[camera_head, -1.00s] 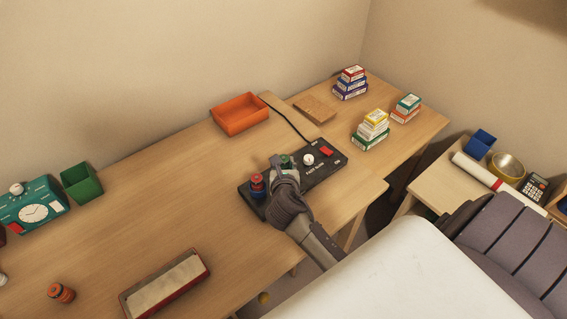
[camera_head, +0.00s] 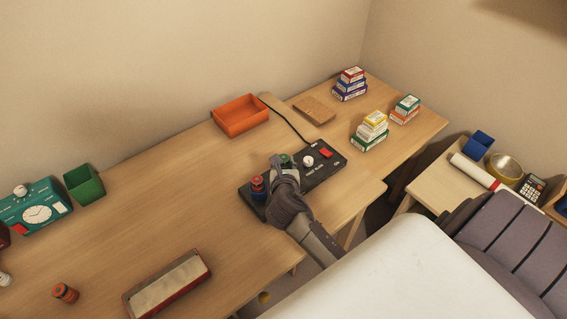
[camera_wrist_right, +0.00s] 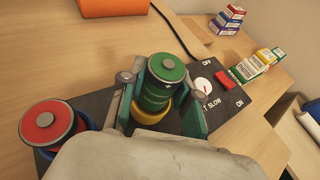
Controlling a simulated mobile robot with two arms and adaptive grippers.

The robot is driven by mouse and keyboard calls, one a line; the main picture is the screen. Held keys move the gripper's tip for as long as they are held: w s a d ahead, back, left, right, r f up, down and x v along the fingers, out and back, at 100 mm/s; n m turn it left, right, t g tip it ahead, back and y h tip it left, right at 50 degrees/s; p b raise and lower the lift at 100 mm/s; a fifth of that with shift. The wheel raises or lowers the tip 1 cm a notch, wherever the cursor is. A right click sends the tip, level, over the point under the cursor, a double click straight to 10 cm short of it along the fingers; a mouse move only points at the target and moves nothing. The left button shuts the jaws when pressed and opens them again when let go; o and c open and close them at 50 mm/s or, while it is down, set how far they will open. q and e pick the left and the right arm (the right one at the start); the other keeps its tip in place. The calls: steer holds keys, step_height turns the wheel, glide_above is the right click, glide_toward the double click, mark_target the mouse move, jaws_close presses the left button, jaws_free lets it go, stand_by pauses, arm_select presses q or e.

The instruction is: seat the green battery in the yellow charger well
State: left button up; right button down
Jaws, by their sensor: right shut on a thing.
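The green battery (camera_wrist_right: 165,80) stands upright between the fingers of my right gripper (camera_wrist_right: 160,92), which is shut on it. In the head view only its green top (camera_head: 285,160) shows beside the right gripper (camera_head: 281,167). The yellow well ring (camera_wrist_right: 150,117) shows directly under the battery on the black charger (camera_head: 318,176). The battery is lined up with the ring, but I cannot tell how deep it sits. A red battery (camera_wrist_right: 48,124) stands in the blue well (camera_wrist_right: 84,120) to the left. My left gripper is not in view.
The charger also carries a white knob (camera_head: 308,160) and a red switch (camera_head: 326,153). An orange tray (camera_head: 240,116) and stacked boxes (camera_head: 370,130) stand behind. An orange-red battery (camera_head: 65,293) and a long box (camera_head: 167,284) are at the front left. The desk's middle is clear.

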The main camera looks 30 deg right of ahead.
steer(key=shift+r+p, duration=0.1)
steer(key=shift+p, duration=0.4)
steer(key=shift+f+b, duration=0.45)
steer(key=shift+f, duration=0.4)
stand_by(0.5)
steer(key=shift+r, duration=0.2)
steer(key=shift+r+p, duration=0.65)
steer(key=shift+p, duration=0.5)
steer(key=shift+p, duration=0.4)
steer(key=shift+f+b, duration=0.45)
steer(key=shift+f, duration=0.35)
stand_by(0.5)
steer(key=c, duration=1.1)
jaws_free()
